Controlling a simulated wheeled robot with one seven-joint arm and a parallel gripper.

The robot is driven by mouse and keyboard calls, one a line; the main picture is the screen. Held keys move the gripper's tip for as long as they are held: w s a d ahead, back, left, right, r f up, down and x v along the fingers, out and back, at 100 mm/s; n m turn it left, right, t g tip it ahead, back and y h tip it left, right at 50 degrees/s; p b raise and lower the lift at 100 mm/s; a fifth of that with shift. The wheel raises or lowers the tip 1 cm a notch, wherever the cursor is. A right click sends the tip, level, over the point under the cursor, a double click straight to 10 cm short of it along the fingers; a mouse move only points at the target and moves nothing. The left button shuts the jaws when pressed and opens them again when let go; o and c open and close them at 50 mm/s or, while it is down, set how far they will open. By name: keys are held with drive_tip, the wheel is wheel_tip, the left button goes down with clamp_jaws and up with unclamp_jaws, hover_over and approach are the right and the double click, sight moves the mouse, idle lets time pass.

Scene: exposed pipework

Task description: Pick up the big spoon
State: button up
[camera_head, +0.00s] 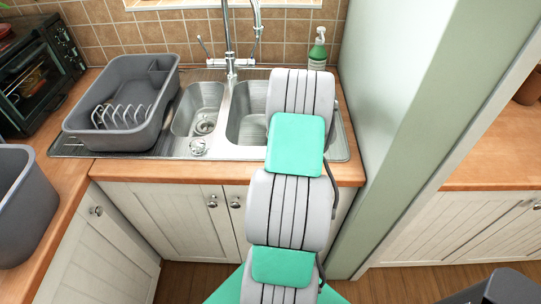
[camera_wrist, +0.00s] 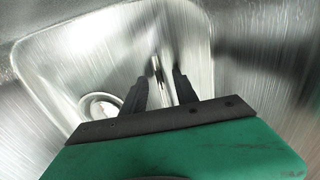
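My gripper (camera_wrist: 160,82) shows in the wrist view with its two dark fingers apart, pointing down into a steel sink basin (camera_wrist: 60,55). A thin shiny metal piece (camera_wrist: 157,68), which looks like the handle of the big spoon, stands between the fingertips. I see gaps beside it, and contact with the fingers is not clear. The spoon's bowl cannot be made out. In the head view my arm reaches over the right basin (camera_head: 245,125) and hides my gripper and the spoon.
A round drain (camera_wrist: 101,104) lies left of the fingers, and basin walls surround them. In the head view, the faucet (camera_head: 230,60) rises behind the sink. A soap bottle (camera_head: 318,48) stands right of it. A grey dish rack (camera_head: 120,105) is at left, a green wall (camera_head: 395,110) at right.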

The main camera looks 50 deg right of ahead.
drive_tip(key=shift+c, duration=0.5)
clamp_jaws()
drive_tip(key=shift+r, duration=0.1)
